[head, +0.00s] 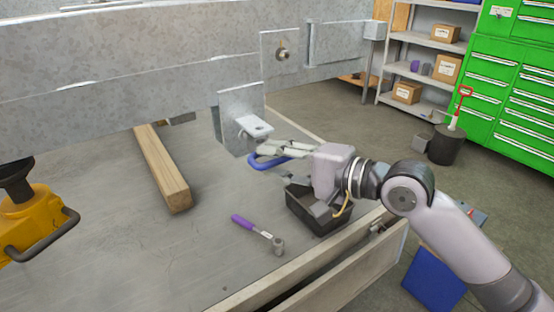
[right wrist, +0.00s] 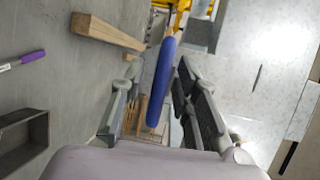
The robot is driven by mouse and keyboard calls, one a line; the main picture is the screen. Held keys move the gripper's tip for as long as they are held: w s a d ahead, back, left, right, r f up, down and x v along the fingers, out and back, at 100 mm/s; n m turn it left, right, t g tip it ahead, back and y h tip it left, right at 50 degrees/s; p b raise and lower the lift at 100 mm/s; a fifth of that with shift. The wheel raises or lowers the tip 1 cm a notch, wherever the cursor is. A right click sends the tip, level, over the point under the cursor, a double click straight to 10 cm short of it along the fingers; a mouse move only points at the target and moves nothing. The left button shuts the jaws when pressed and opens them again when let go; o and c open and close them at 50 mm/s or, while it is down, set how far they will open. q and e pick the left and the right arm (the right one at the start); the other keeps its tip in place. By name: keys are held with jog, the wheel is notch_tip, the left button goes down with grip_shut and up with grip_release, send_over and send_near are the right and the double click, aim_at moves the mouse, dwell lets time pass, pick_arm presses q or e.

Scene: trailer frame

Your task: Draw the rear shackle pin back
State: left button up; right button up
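A blue rounded handle (head: 268,161) shows just below a galvanised bracket (head: 238,104) that hangs from the trailer frame. It looks like the shackle pin's handle, but its joint to the bracket is hidden. My right gripper (head: 276,150) reaches in from the right, at the handle. In the right wrist view the blue handle (right wrist: 161,85) runs lengthwise between the two fingers of my right gripper (right wrist: 157,75). The fingers stand apart, with a clear gap on the left and a small one on the right. My left gripper is not in view.
A wooden beam (head: 160,165) and a purple-handled tool (head: 257,231) lie on the grey surface. A dark open box (head: 317,221) sits under my right gripper. A yellow device (head: 35,222) stands at the left. The frame rail (head: 130,50) runs above. Shelves and green drawers stand behind.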

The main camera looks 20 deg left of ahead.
grip_shut()
dwell(0.6)
